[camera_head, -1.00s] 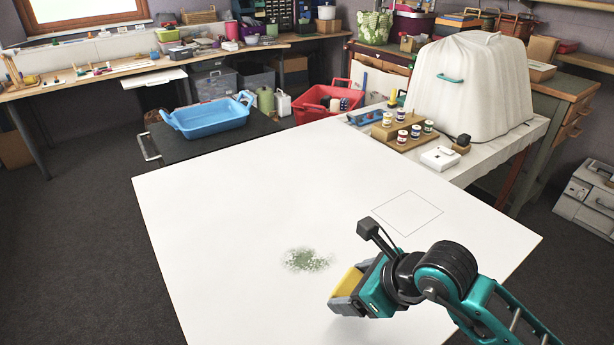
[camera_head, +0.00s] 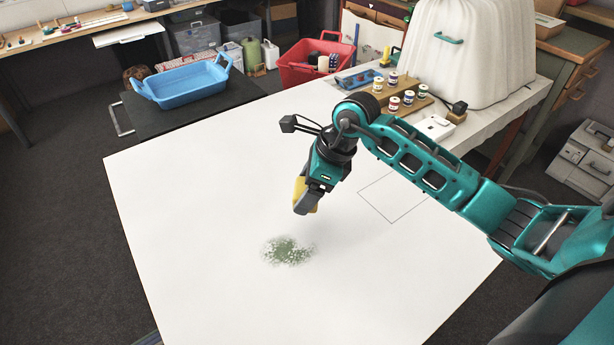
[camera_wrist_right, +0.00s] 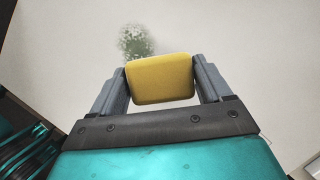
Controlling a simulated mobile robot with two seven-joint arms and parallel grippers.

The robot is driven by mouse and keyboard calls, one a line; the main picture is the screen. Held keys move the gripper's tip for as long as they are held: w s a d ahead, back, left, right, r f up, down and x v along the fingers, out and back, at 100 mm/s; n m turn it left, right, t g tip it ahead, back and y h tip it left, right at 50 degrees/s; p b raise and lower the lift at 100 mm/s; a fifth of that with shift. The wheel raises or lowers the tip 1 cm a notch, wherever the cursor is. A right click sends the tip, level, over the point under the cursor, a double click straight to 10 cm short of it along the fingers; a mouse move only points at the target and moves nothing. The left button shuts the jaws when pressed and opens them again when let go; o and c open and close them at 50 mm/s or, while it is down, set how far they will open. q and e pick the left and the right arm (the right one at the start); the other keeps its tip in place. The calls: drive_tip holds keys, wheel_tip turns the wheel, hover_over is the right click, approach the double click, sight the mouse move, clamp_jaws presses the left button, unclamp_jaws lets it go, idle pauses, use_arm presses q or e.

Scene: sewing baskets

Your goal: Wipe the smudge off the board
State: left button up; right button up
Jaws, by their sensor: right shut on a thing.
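The white board (camera_head: 200,220) fills the middle of the head view. A grey-green speckled smudge (camera_head: 287,251) lies on it, and the smudge also shows in the right wrist view (camera_wrist_right: 135,40). My right gripper (camera_head: 306,205) is shut on a yellow sponge (camera_head: 299,188). The sponge shows clearly between the two fingers in the right wrist view (camera_wrist_right: 160,79). The gripper points down over the board, beyond the smudge and slightly to its right in the head view. The sponge appears to be above the board, clear of the smudge. My left gripper is not in view.
A thin square outline (camera_head: 396,196) is drawn on the board, right of the gripper. Behind the board are a blue tray (camera_head: 187,84), a red basket (camera_head: 305,68), small paint jars (camera_head: 392,79) and a white covered object (camera_head: 470,50). The board's left part is clear.

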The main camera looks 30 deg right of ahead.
drive_tip(key=shift+w+d+f+b, duration=0.1)
drive_tip(key=shift+f+b, duration=0.7)
drive_tip(key=shift+f, duration=0.4)
drive_tip(key=shift+w+f+b, duration=0.1)
drive_tip(key=shift+f+b, duration=0.7)
drive_tip(key=shift+f, duration=0.4)
drive_tip(key=shift+r, duration=0.1)
